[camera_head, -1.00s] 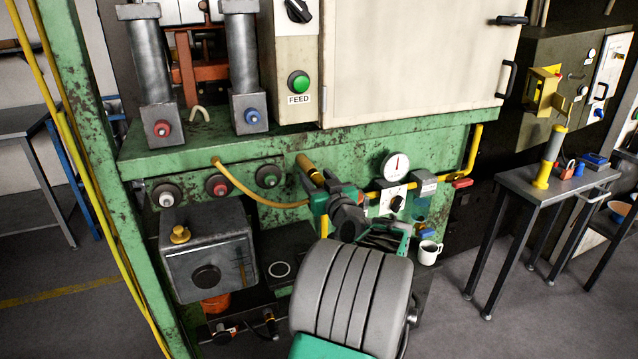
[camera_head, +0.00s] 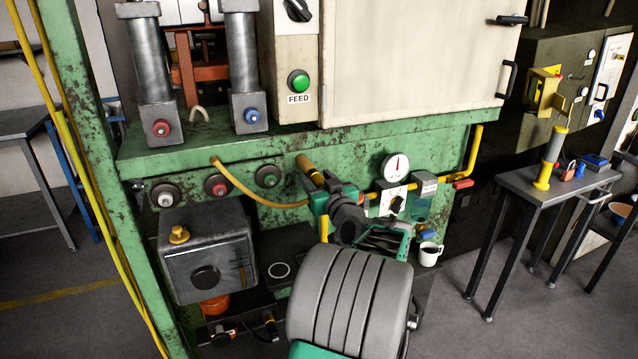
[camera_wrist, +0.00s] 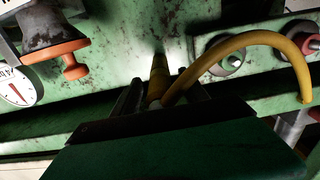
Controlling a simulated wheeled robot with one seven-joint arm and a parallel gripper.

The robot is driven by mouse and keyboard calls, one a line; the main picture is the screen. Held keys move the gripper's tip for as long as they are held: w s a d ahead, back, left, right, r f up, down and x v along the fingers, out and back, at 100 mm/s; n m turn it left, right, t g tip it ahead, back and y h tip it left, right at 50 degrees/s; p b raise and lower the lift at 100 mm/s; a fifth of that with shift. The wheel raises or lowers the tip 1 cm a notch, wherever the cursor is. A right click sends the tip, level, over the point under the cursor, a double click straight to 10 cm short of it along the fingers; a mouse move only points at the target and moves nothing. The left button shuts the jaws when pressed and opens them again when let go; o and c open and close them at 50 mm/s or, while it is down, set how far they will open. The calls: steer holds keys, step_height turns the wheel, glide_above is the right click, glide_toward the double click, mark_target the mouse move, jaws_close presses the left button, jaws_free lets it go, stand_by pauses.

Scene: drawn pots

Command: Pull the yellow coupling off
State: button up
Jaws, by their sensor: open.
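The yellow coupling (camera_head: 309,168) is a short amber cylinder at the green machine front in the head view. In the wrist view, the coupling (camera_wrist: 159,72) stands out from the green panel, straight ahead of my gripper. A yellow hose (camera_head: 252,193) curves from the machine's ledge toward it; in the wrist view the hose (camera_wrist: 235,42) arches to the right. My gripper (camera_wrist: 160,98) is open, its dark fingers on either side of the coupling's near end and the hose. Whether a finger touches the coupling cannot be told. In the head view my gripper (camera_head: 328,186) partly hides the coupling.
A pressure gauge (camera_head: 396,167) and a black knob (camera_head: 397,203) are right of my gripper. Several round ports, including a red one (camera_head: 217,185), line the panel to the left. A grey box (camera_head: 209,255) and a white mug (camera_head: 430,254) stand below.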

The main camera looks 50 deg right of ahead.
steer(key=shift+f+b, duration=0.1)
steer(key=shift+b, duration=0.4)
steer(key=shift+c, duration=0.4)
jaws_close()
stand_by(0.4)
stand_by(0.5)
steer(key=shift+b+v, duration=1.5)
steer(key=shift+v, duration=1.55)
